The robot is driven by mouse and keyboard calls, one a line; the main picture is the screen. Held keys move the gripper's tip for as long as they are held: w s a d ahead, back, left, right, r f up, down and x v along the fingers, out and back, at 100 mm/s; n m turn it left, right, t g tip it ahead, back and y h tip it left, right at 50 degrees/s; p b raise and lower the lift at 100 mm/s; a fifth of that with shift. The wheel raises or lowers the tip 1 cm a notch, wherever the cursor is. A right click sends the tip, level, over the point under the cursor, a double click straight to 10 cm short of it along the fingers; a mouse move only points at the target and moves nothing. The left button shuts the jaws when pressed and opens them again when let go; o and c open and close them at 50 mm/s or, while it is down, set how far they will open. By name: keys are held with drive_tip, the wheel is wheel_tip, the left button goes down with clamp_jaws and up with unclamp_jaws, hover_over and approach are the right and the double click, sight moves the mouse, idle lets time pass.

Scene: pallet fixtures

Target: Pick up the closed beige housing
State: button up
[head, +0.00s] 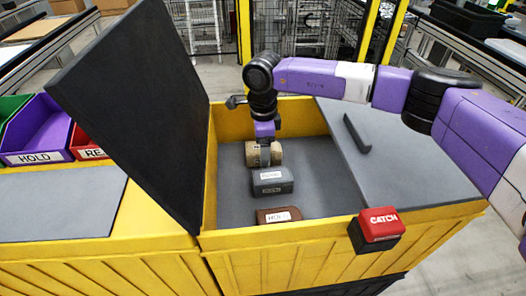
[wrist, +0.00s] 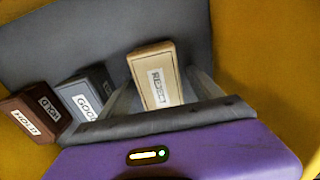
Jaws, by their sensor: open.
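The beige housing (head: 263,154) lies on the grey floor of the open yellow crate (head: 235,243), at the back of a row of housings. In the wrist view the beige housing (wrist: 152,62) is closed and its label reads REJECT. My gripper (head: 264,142) points down right over it in the head view. In the wrist view my gripper (wrist: 163,82) is open, with one pale finger on each side of the beige housing. I cannot tell whether the fingers touch it. My gripper hides part of the housing's top in the head view.
A grey housing (head: 272,181) and a brown housing (head: 279,216) stand nearer the front of the crate. A raised dark lid (head: 135,100) stands at the left. A grey cover (head: 400,165) with a black handle spans the right. A red CATCH block (head: 379,225) sits at the front edge.

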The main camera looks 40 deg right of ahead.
drive_tip(key=c, duration=1.6)
drive_tip(key=shift+r, duration=0.1)
